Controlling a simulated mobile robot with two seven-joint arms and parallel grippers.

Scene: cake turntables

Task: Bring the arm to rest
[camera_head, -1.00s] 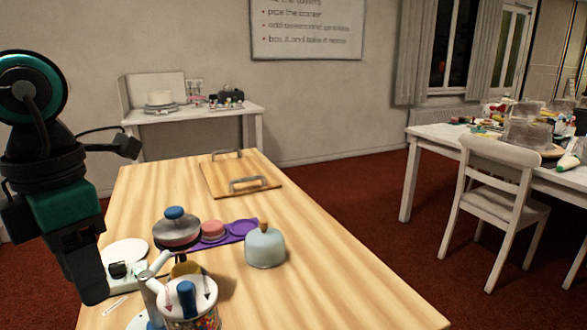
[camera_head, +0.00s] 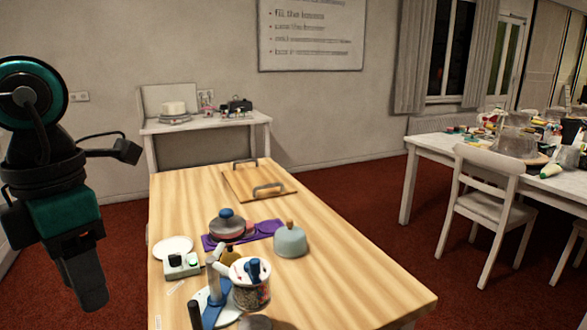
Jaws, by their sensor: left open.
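My left arm comes in at the left edge of the head view, black and dark green, folded and hanging down. My left gripper (camera_head: 92,287) points down beside the left side of the wooden table (camera_head: 190,195). It is open, and I see nothing between its fingers. It appears apart from the table and its objects. My right gripper is not in view.
On the table stand a tub with a blue-handled tool (camera_head: 248,290), a switch box (camera_head: 182,264), a white plate (camera_head: 173,246), a blue-knobbed lid (camera_head: 227,226), a pale green pot (camera_head: 290,242) and a handled board (camera_head: 258,182). A white chair (camera_head: 490,205) stands right.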

